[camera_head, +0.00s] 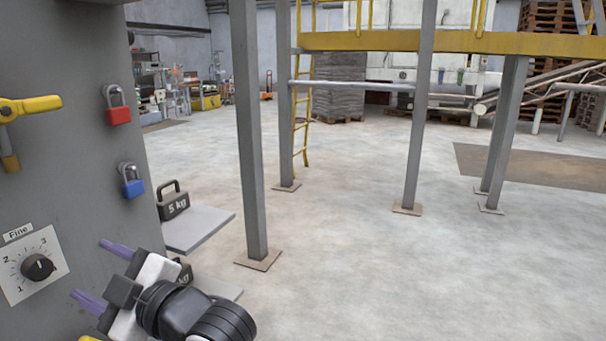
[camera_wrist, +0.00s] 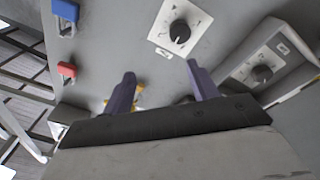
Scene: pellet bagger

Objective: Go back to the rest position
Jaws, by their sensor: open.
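My gripper (camera_head: 103,271) is at the lower left of the head view, in front of a grey cabinet (camera_head: 60,130). Its two purple fingers are spread apart and point at the cabinet face. In the wrist view my gripper (camera_wrist: 160,85) is open, with nothing between the fingers. A black rotary knob on a white plate labelled "Fine" (camera_head: 38,267) is left of the fingers in the head view. The same knob (camera_wrist: 180,32) shows beyond the fingertips in the wrist view, apart from them.
A red padlock (camera_head: 118,112), a blue padlock (camera_head: 132,186) and a yellow handle (camera_head: 30,106) are on the cabinet. A 5 kg weight (camera_head: 173,203) stands on a side shelf (camera_head: 205,230). A second knob plate (camera_wrist: 265,70) is at the right. Grey posts (camera_head: 250,140) stand on open floor.

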